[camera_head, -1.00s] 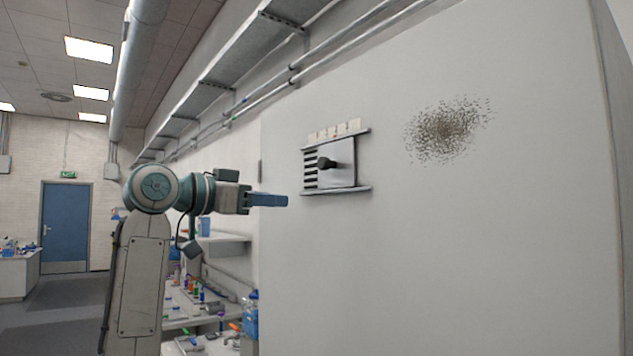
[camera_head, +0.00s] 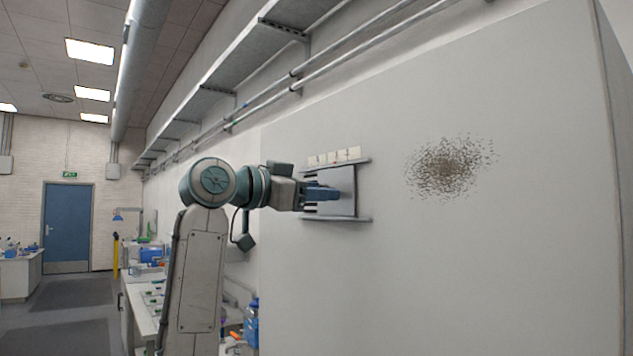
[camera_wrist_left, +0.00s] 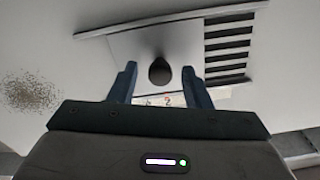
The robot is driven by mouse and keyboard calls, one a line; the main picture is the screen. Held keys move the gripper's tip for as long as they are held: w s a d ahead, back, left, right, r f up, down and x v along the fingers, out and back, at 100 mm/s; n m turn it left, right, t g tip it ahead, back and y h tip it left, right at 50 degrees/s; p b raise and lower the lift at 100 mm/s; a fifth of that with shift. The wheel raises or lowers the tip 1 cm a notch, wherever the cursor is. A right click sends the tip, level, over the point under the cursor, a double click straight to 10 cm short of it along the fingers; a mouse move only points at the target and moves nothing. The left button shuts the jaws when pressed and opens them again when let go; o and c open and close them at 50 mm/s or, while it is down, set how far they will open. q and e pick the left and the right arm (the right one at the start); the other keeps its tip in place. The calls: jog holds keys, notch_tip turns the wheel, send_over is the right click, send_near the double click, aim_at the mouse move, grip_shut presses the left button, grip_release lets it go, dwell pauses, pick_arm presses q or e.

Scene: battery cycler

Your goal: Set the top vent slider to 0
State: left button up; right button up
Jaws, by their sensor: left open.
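The vent slider is a pale plate (camera_head: 343,203) between two rails on the light cabinet side, with dark slots showing at its left. In the left wrist view the plate (camera_wrist_left: 128,44) carries a dark round knob (camera_wrist_left: 160,72). My left gripper (camera_head: 335,193) is at the plate and hides the knob in the head view. In the left wrist view my left gripper (camera_wrist_left: 160,82) is open, with one blue finger on each side of the knob. My right gripper is out of view.
The cabinet side (camera_head: 480,270) is broad and clear around the vent, with a dark speckled patch (camera_head: 450,167) to its right. Pipes and a shelf (camera_head: 225,85) run along the wall above. A cluttered bench (camera_head: 145,300) stands behind my left arm.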

pick_arm(q)
jog(key=shift+w+d, duration=0.1)
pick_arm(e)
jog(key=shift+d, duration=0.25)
pick_arm(q)
jog(key=shift+c, duration=0.4)
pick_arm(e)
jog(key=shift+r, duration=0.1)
